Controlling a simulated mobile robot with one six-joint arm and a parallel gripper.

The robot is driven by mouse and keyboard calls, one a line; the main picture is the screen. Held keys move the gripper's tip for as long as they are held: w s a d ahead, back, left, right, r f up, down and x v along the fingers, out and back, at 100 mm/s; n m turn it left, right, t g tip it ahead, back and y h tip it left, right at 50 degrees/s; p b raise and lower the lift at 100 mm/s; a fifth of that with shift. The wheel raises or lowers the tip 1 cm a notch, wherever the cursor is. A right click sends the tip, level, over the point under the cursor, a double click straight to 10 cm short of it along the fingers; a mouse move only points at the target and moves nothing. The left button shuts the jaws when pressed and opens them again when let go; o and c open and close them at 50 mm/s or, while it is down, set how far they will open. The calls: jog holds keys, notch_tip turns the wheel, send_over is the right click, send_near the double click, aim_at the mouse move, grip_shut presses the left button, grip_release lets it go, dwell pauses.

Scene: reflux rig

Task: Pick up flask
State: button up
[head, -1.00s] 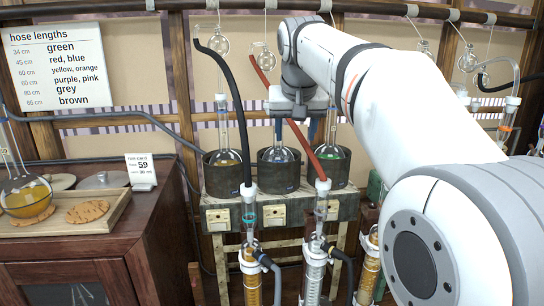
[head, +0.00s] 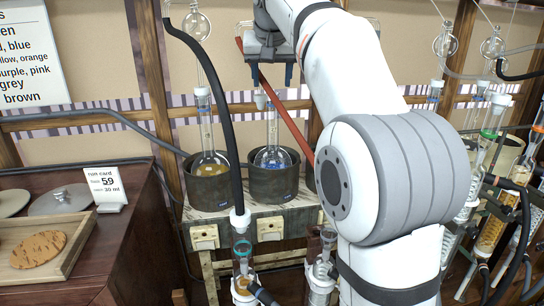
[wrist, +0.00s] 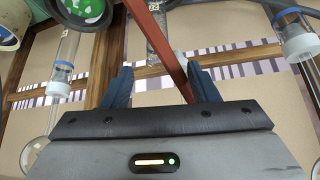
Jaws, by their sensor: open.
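Two round flasks with long necks sit in dark pots in the head view. One holds yellow liquid (head: 210,168), the other blue (head: 272,158). A flask with green content (wrist: 86,7) shows at the upper left of the wrist view. The task does not say which flask is meant. My gripper (head: 271,78) is open above the blue flask's neck, with nothing held. In the wrist view its two blue fingers (wrist: 161,82) stand apart. A red-brown hose (wrist: 168,45) crosses between them, and a glass neck (wrist: 157,38) shows beyond.
A black hose (head: 222,95) hangs left of my gripper. The red hose (head: 293,125) slants across beside the blue flask. Hanging glass bulbs (head: 195,27) and glass columns (head: 495,220) crowd both sides. A wooden tray (head: 75,248) and a run card (head: 105,188) are on the left cabinet.

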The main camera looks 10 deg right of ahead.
aim_at(273, 96)
jog(key=shift+w+p+x, duration=0.25)
jog(key=shift+p+x, duration=0.55)
jog(key=shift+x, duration=2.75)
jog(key=shift+d+r, duration=0.1)
jog(key=shift+d, duration=0.05)
jog(key=shift+c, duration=0.2)
grip_shut()
jog(key=shift+r, duration=0.1)
